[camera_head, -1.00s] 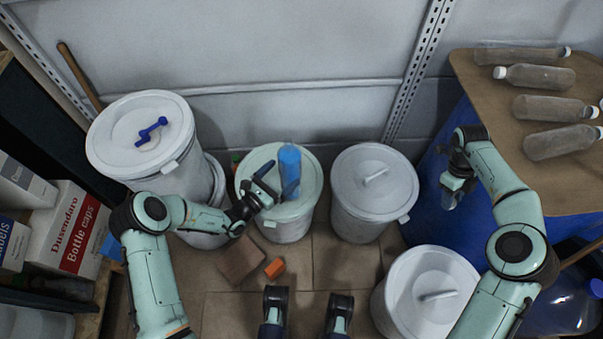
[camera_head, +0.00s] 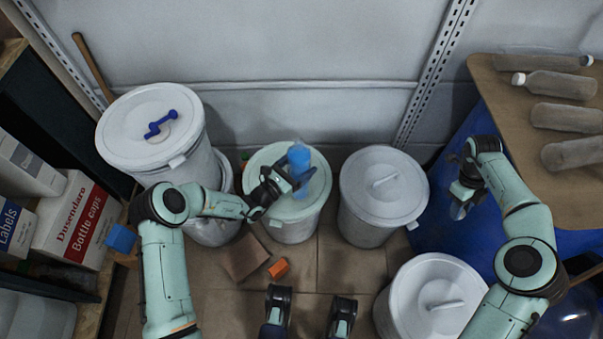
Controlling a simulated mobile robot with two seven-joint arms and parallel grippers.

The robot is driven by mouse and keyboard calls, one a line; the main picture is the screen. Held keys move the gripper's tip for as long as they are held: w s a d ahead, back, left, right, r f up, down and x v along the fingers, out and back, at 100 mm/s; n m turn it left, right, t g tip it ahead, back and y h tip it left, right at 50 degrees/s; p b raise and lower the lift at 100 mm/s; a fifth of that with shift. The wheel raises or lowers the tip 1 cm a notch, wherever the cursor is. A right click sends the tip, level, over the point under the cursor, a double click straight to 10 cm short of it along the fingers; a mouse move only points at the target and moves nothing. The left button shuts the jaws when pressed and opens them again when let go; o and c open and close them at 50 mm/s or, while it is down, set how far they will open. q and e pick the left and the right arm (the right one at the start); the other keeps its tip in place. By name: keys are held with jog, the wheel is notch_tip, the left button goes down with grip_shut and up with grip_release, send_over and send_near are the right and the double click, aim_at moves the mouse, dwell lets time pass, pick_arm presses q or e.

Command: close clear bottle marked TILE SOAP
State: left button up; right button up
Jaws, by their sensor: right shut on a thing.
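A translucent blue bottle (camera_head: 299,156) shows above the pale green lid of the middle drum. I cannot read a label on it or see a cap clearly. My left gripper (camera_head: 292,182) is at this bottle and covers its lower part. I cannot tell whether its fingers grip the bottle or only stand beside it. My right gripper (camera_head: 461,207) is at the right, beside the blue-sided table, pointing down. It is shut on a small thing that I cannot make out. No TILE SOAP marking is readable anywhere.
Several clear, dusty bottles (camera_head: 557,86) lie on the brown tabletop (camera_head: 500,90). Lidded drums stand left (camera_head: 150,130), right (camera_head: 384,188) and front right (camera_head: 430,295). An orange block (camera_head: 278,268) and a brown block (camera_head: 245,257) lie on the floor. Boxes (camera_head: 75,220) fill the left shelf.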

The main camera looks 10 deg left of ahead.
aim_at(299, 159)
pick_arm(q)
jog(key=shift+r, duration=0.2)
grip_shut()
